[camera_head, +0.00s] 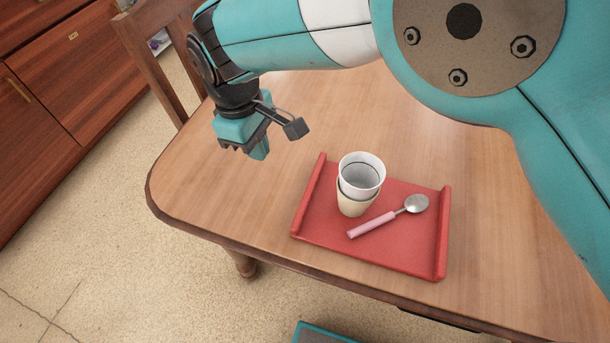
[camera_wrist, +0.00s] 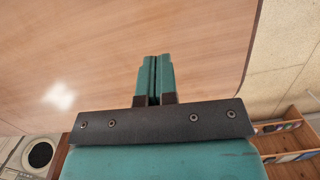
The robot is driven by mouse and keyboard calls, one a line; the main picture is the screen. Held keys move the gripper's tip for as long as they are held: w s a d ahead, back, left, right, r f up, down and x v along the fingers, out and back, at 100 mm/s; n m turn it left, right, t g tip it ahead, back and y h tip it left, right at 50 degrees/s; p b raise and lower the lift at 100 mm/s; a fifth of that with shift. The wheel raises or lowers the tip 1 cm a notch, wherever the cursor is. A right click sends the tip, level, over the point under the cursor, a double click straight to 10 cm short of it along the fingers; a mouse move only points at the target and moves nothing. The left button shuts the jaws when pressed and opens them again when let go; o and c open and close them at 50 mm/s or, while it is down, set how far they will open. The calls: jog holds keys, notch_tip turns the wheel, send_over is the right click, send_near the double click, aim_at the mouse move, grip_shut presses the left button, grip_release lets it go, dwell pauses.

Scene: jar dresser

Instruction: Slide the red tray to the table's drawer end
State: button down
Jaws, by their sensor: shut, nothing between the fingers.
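The red tray (camera_head: 408,256) lies on the wooden table (camera_head: 225,196), with a raised lip on its left and right sides. On it stand stacked cups, a white one (camera_head: 362,168) in a cream one (camera_head: 352,205). A spoon with a pink handle (camera_head: 372,224) lies beside them on the tray. My gripper (camera_head: 259,152) is above the table, to the left of the tray and apart from it. In the wrist view my gripper (camera_wrist: 155,60) has its fingers together with nothing between them, over bare tabletop. The tray is not in the wrist view.
A wooden chair (camera_head: 153,62) stands at the table's far left edge. Reddish wooden drawers (camera_head: 80,65) stand at the left across the floor. The tabletop left of the tray is clear. A shelf with books (camera_wrist: 285,140) shows at the wrist view's lower right.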

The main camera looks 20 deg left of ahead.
aim_at(305, 196)
jog(key=shift+n, duration=0.4)
jog(key=s+a+f, duration=0.2)
jog(key=f, duration=0.1)
jog(key=shift+s+a, duration=0.2)
jog(key=shift+s, duration=0.1)
jog(key=d, duration=0.4)
jog(key=d+p, duration=0.1)
jog(key=d, duration=0.3)
jog(key=d+p, duration=0.1)
jog(key=d, duration=0.3)
jog(key=shift+f, duration=0.9)
jog(key=shift+f, duration=0.1)
